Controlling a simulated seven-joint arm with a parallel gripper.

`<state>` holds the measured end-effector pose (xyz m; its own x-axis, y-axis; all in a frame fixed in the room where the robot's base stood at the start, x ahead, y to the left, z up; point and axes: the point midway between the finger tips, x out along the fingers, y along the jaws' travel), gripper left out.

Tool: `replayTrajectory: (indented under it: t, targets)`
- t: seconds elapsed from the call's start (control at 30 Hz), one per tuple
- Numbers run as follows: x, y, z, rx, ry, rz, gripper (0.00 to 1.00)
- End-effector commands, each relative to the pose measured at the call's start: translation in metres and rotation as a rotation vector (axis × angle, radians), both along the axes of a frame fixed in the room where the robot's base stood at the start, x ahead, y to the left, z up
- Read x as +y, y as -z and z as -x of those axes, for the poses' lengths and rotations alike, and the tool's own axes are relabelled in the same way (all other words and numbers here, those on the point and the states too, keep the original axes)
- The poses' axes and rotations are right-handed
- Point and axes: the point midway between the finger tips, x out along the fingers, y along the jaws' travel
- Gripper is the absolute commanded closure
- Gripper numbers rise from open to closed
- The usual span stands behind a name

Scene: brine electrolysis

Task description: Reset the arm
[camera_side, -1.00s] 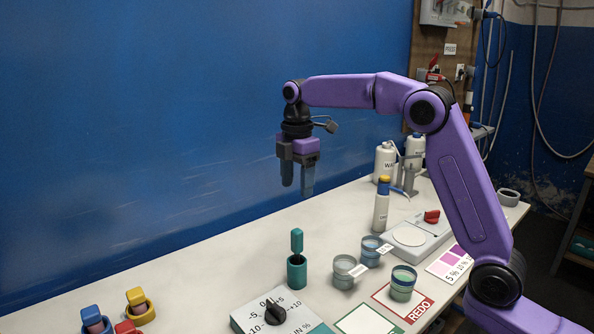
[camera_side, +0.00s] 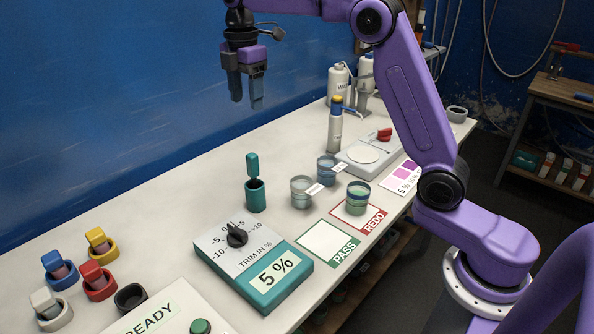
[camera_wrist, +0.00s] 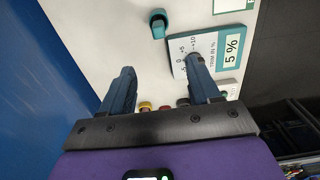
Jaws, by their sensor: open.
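My gripper (camera_side: 246,92) hangs fingers down over the back of the white bench, high above its top and near the blue wall. It is open and empty. In the wrist view, the two dark fingers of my gripper (camera_wrist: 160,68) stand well apart with nothing between them. The teal trim box (camera_side: 262,270) reads 5 % and has a black knob; it also shows in the wrist view (camera_wrist: 212,52). A teal holder with a teal-topped piece upright in it (camera_side: 255,195) stands below and in front of my gripper; it also shows in the wrist view (camera_wrist: 158,26).
Cups (camera_side: 302,192) stand mid-bench, one on the REDO card (camera_side: 376,216). The PASS card (camera_side: 324,240) is bare. A tall bottle (camera_side: 335,128) and a balance (camera_side: 364,154) stand behind. Coloured holders (camera_side: 98,282) fill the front left. Air around my gripper is clear.

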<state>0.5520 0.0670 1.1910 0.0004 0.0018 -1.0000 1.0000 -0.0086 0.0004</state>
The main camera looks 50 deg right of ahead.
Motion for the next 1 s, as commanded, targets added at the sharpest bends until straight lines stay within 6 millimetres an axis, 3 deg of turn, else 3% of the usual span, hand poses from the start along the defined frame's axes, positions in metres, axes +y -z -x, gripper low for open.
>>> replayTrajectory:
  t: [0.17, 0.5, 0.77, 1.0]
  targets:
    - [0.020, 0.003, 0.026, -0.002, 0.033, -0.001, 0.38]
    - [0.055, 0.023, 0.119, -0.008, 0.153, -0.006, 0.38]
    - [0.057, 0.046, 0.202, -0.010, 0.247, -0.012, 0.38]
    - [0.040, 0.072, 0.281, -0.011, 0.333, -0.019, 0.38]
